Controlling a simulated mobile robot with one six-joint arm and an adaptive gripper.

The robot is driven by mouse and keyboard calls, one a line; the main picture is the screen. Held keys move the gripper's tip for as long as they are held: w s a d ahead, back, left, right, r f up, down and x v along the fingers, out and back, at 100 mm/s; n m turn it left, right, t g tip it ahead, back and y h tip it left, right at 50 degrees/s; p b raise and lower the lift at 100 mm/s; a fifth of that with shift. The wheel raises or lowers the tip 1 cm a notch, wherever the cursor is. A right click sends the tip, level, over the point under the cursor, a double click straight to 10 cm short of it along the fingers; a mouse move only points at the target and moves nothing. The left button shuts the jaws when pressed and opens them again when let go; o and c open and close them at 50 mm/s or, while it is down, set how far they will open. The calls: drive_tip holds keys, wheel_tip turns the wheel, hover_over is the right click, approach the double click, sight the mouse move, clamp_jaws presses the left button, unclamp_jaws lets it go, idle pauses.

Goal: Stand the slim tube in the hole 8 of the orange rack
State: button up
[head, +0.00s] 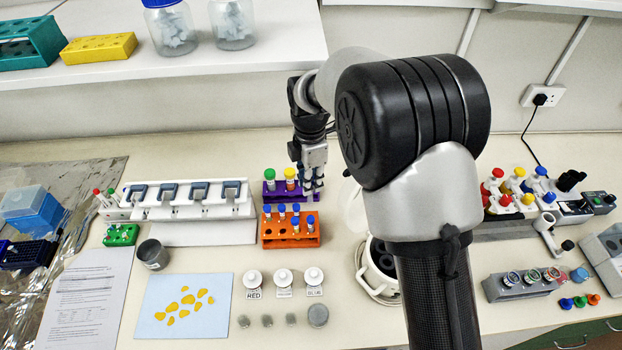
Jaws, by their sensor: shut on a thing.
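The orange rack (290,242) stands on the bench left of my arm. Several slim tubes with blue caps (281,209) stand in its holes; the hole numbers are too small to read. Just behind it is a purple rack (277,194) holding a tube with a green cap (270,174) and one with a yellow cap (290,173). My gripper (314,186) points down at the right end of the purple rack, behind and right of the orange rack. It is shut on a slim tube, which its fingers mostly hide.
A white pipette stand (190,212) is left of the racks, with a small green rack (121,235) before it. A white round vessel (378,275) stands right of the orange rack, partly behind my arm. Three white-lidded jars (284,277) stand in front. A shelf (170,62) overhangs the back.

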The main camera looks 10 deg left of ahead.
sight(311, 203)
drive_tip(key=shift+d+f+b, duration=0.2)
drive_tip(key=shift+f+b, duration=0.15)
drive_tip(key=shift+f, duration=0.1)
drive_tip(key=shift+f+b, duration=2.65)
drive_tip(key=shift+f, duration=1.2)
drive_tip(key=shift+f, duration=0.2)
drive_tip(key=shift+f+b, duration=0.55)
drive_tip(key=shift+f, duration=0.2)
drive_tip(key=shift+f, duration=0.15)
drive_tip(key=o, duration=0.8)
